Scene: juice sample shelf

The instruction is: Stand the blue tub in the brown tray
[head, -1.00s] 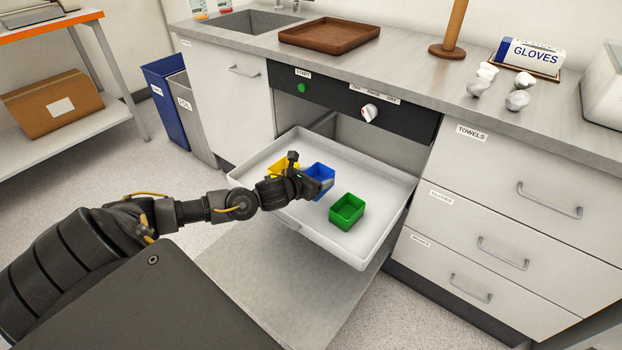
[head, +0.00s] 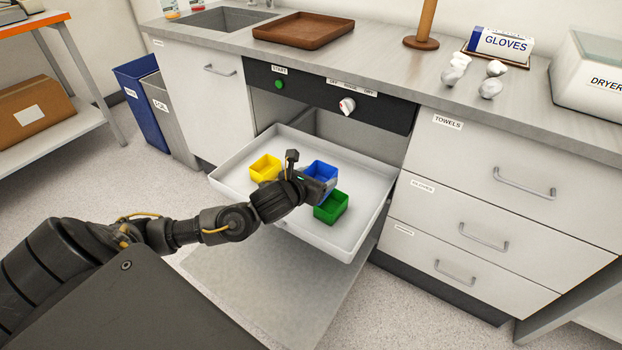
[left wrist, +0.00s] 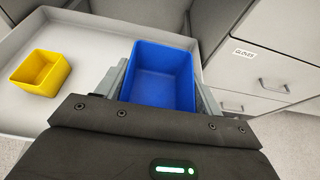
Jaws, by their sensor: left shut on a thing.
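The blue tub (head: 322,171) is an open square box, held by my left gripper (head: 322,184) over the white pull-out drawer. In the left wrist view the blue tub (left wrist: 163,75) sits upright between the two fingers of my left gripper (left wrist: 163,92), which are shut on its sides. I cannot tell whether its base touches the drawer floor. The brown tray (head: 303,30) lies on the counter beside the sink and its visible inside is empty. My right gripper is in neither view.
The white drawer (head: 232,185) also holds a yellow tub (head: 265,168) and a green tub (head: 331,208), which is close by my left gripper. A black panel with a knob (head: 347,105) lies between drawer and counter. A wooden post (head: 424,25) stands right of the tray.

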